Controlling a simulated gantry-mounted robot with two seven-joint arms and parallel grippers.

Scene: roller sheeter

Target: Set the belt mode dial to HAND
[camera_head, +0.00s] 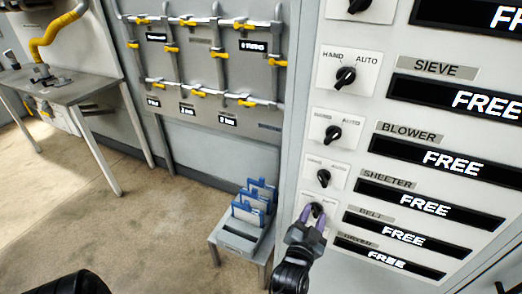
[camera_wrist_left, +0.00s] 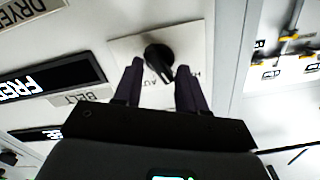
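The belt mode dial (camera_head: 317,209) is a black knob on a white plate, level with the BELT label (camera_head: 372,214). It also shows in the left wrist view (camera_wrist_left: 159,58), upside down, with AUTO and HAND lettering partly hidden. The knob's pointer end lies between the two words there; I cannot tell exactly which setting it marks. My left gripper (camera_head: 313,217) is at this dial, with its purple-grey fingers open. In the left wrist view its fingertips (camera_wrist_left: 160,70) lie on either side of the knob, with gaps visible. My right gripper is not in view.
Similar dials for the sheeter (camera_head: 323,177), blower (camera_head: 333,133) and sieve (camera_head: 346,76) sit above on the same panel. Displays reading FREE (camera_head: 410,236) are to the right. A small stand with blue-framed items (camera_head: 250,207) is left of the panel.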

